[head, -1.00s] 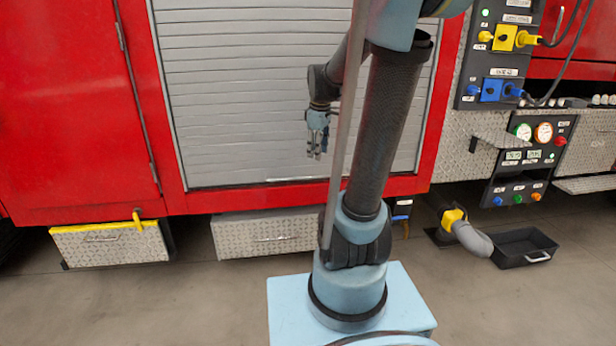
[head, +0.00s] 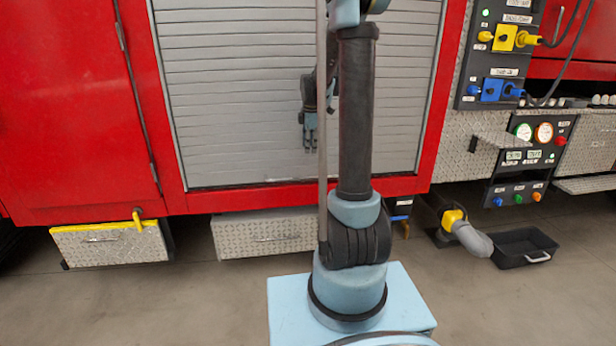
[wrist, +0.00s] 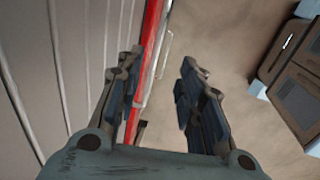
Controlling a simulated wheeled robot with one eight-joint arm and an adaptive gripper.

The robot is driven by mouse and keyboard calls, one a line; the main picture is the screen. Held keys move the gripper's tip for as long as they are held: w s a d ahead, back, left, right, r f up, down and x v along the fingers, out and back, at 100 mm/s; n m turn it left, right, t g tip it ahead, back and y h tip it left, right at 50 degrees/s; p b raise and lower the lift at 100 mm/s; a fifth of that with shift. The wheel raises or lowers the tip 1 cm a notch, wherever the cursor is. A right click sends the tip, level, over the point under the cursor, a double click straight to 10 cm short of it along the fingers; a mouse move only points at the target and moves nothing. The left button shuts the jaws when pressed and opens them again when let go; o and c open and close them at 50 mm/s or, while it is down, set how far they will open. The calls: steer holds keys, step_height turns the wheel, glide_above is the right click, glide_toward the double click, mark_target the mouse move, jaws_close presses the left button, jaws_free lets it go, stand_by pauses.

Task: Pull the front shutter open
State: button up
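The front shutter (head: 240,100) is a grey slatted roller shutter in a red frame, down to the red sill (head: 240,195). A pale bar (head: 283,180) shows low on it, partly hidden behind my arm. My gripper (head: 310,146) hangs fingers-down in front of the shutter's lower half, above the sill. In the wrist view the fingers (wrist: 158,85) are spread apart and nothing is between them. The shutter slats (wrist: 60,70) run along the left there, and the red sill (wrist: 152,45) passes beyond the fingers. A thin light handle (wrist: 167,52) shows beside the sill; I cannot tell which part it belongs to.
Diamond-plate drawers (head: 265,235) sit below the sill; the left one (head: 110,245) has yellow trim. A control panel (head: 525,160), a grey hose elbow (head: 472,238) and a black tray (head: 525,245) are on the right. The floor in front is clear.

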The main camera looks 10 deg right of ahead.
mark_target(308, 177)
steer(key=w+f, duration=0.1)
steer(key=f, duration=0.4)
steer(key=w+f, duration=0.1)
steer(key=f, duration=0.4)
steer(key=w+f, duration=0.1)
steer(key=f, duration=0.4)
steer(key=shift+f, duration=0.15)
steer(key=shift+c, duration=0.6)
jaws_close()
